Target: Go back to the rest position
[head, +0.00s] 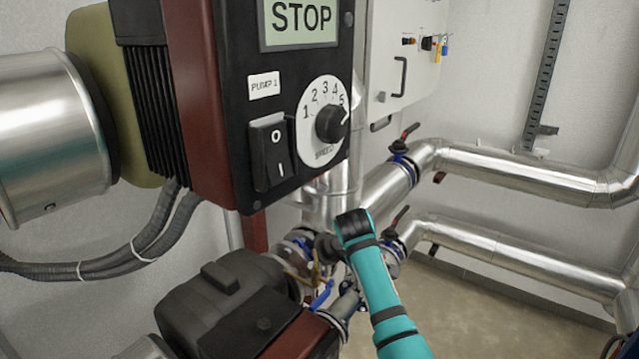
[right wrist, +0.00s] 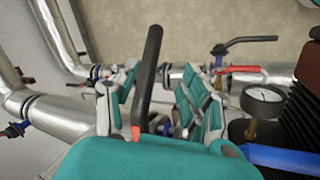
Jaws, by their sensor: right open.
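My right arm (head: 378,290) comes in from the bottom of the head view, teal with black joints, and reaches in among the pipes below the pump's control box. Its fingers cannot be made out there. In the right wrist view my right gripper (right wrist: 160,97) is open, with one teal and grey finger on each side. A black lever handle (right wrist: 149,65) shows between the fingers. The fingers are apart, and I cannot tell whether either touches the lever. My left gripper is not in view.
The pump 1 control box (head: 262,110), its display reading STOP, hangs close above the arm. A second dark pump (head: 225,300) stands at lower left. Metal pipes (head: 520,176) with valves run right. The right wrist view shows a pressure gauge (right wrist: 264,98). Floor (head: 480,310) is free at lower right.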

